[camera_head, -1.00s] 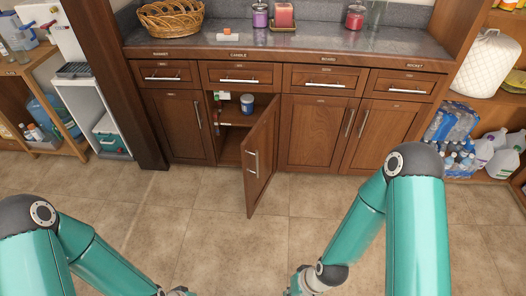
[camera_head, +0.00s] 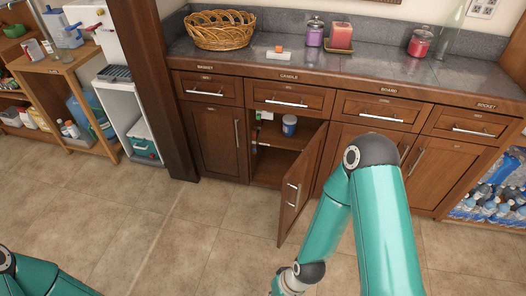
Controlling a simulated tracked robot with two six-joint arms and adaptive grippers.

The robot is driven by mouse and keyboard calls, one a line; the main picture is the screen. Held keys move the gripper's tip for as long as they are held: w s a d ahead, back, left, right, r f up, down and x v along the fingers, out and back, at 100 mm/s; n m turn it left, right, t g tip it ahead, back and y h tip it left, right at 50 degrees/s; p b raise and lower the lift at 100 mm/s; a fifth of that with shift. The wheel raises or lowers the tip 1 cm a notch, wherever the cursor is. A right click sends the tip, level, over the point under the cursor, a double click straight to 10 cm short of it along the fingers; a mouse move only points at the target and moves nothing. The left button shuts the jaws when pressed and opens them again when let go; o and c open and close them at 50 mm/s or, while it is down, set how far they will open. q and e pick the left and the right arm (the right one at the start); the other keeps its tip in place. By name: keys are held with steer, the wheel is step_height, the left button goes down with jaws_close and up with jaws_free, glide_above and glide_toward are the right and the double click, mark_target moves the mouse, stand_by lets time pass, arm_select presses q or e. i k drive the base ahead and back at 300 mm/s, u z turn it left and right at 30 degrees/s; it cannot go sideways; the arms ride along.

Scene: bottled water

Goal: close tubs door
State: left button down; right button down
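One brown wooden cabinet door (camera_head: 302,188) under the counter stands open, swung out toward me from its right side, with a long metal handle on its face. The open cabinet (camera_head: 268,165) shows a shelf with a blue and white tub (camera_head: 289,125) on it. My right arm reaches down in front of the cabinets, to the right of the open door. Its gripper is at or below the bottom of the picture and its fingers cannot be made out. My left arm shows only at the lower left corner, and its gripper is out of view.
The counter (camera_head: 240,62) holds a wicker basket (camera_head: 220,30), a purple candle jar (camera_head: 314,32), a pink candle (camera_head: 341,36) and a red jar (camera_head: 420,42). Labelled drawers and shut doors flank the opening. Open tiled floor (camera_head: 180,235) lies in front and left.

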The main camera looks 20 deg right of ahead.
mark_target(298, 183)
steer(key=z, duration=0.05)
steer(key=i, duration=1.3)
steer(key=z, duration=0.6)
